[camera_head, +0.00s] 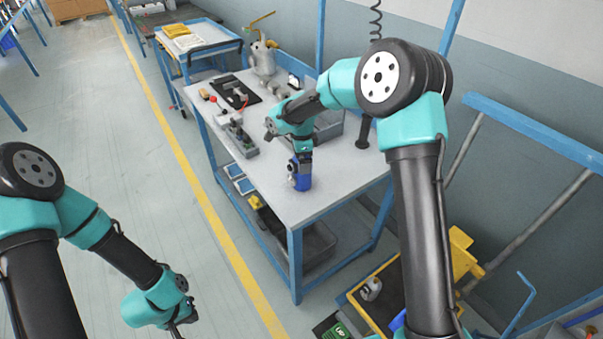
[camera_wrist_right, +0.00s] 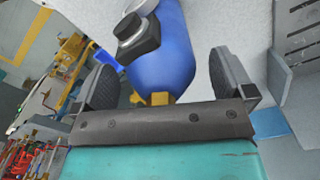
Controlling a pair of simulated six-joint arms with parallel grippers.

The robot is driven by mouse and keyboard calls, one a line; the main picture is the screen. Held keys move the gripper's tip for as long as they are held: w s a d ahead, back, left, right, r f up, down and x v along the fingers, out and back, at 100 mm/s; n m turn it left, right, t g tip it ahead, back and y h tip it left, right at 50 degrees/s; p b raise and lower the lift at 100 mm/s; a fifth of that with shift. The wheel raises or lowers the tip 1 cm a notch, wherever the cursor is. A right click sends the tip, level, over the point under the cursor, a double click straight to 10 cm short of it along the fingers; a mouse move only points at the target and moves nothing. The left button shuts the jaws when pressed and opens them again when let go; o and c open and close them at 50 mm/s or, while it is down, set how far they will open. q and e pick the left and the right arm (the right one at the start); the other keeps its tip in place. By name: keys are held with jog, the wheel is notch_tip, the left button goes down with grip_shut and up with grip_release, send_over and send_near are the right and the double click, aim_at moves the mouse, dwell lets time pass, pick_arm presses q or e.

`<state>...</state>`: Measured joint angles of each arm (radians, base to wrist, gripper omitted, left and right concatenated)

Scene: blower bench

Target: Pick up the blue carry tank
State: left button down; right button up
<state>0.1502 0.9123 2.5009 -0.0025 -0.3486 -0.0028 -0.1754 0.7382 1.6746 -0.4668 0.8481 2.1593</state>
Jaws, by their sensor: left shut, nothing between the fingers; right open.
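The blue carry tank (camera_head: 300,176) stands upright on the light grey bench top near its front corner. My right gripper (camera_head: 301,154) is right at the tank, which is partly covered by it. In the right wrist view the blue tank (camera_wrist_right: 166,58) lies between the two dark finger pads of the open right gripper (camera_wrist_right: 165,82). A black fitting shows on the tank there. Gaps show beside the tank, so the fingers are not closed on it. My left gripper (camera_head: 184,326) is shut and empty, low over the floor at the lower left.
The bench (camera_head: 262,178) also carries a black tray (camera_head: 235,95), a grey fixture (camera_head: 238,135) and a metal canister (camera_head: 263,58) farther back. A yellow-framed cart (camera_head: 375,318) stands on the floor at the lower right. Open floor lies left of the bench.

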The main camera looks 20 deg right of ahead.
jog(key=shift+c, duration=0.5)
grip_shut()
dwell(0.8)
jog(key=shift+r, duration=0.15)
jog(key=shift+r, duration=1.4)
jog(key=shift+s+r, duration=0.15)
jog(key=shift+r, duration=0.15)
jog(key=s+a+r, duration=0.1)
jog(key=s+a, duration=0.3)
jog(key=s, duration=1.1)
jog(key=shift+a+r, duration=0.15)
jog(key=shift+a, duration=0.05)
